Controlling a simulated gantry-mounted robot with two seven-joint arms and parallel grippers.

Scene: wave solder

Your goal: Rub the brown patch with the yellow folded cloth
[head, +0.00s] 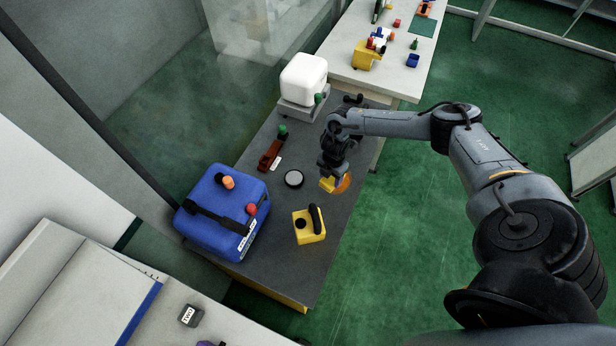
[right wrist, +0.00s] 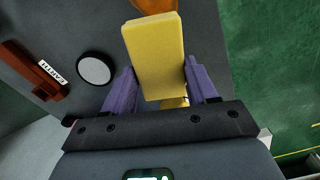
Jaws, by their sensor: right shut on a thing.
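The yellow folded cloth (right wrist: 155,55) is a pale yellow block between the purple fingers of my right gripper (right wrist: 161,86). My right gripper (head: 333,172) is shut on it over the right edge of the dark table. The cloth also shows in the head view (head: 327,184). The brown patch (head: 344,183) shows orange-brown right beside the cloth, near the table edge. It also shows at the top of the right wrist view (right wrist: 153,5), just past the cloth's far end and partly hidden by it. I cannot tell whether cloth and patch touch. My left gripper is not in view.
On the dark table (head: 277,195) are a blue case (head: 222,205), a yellow block with a black handle (head: 309,227), a round grey-topped disc (head: 294,179), a dark red tool (head: 270,154) and a white box (head: 303,79). The table between disc and gripper is clear.

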